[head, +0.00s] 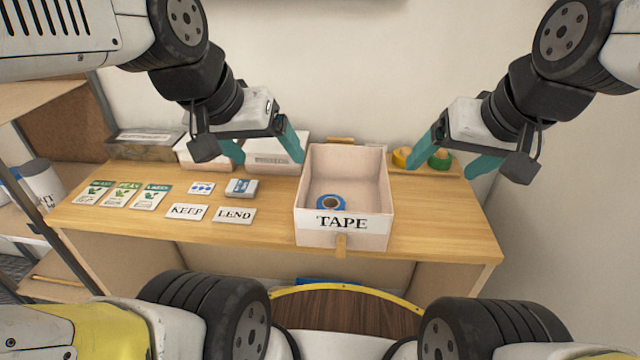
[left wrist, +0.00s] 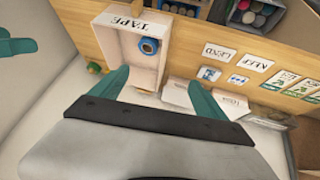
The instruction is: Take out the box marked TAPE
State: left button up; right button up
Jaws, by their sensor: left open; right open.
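The white box marked TAPE (head: 340,237) stands on the wooden table, open at the top, with a wooden tab on its front. A blue tape roll (head: 331,203) lies inside it. The box also shows in the left wrist view (left wrist: 121,39). My left gripper (head: 268,155) is open and empty, above the table just left of the box's back left corner. My right gripper (head: 447,160) is open and empty, right of the box, near the yellow and green tape rolls. Neither gripper touches the box as far as I can see.
A yellow roll (head: 402,157) and a green roll (head: 440,158) sit on a wooden piece behind right. Seed packets (head: 150,197), a KEEP card (head: 187,212) and a LEND card (head: 234,215) lie left of the box. White boxes (head: 276,160) stand behind. The table's right front is clear.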

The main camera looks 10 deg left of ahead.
aim_at(358, 175)
jog(key=k+l+u, duration=0.1)
jog(key=k+l, duration=0.6)
jog(key=l, duration=0.15)
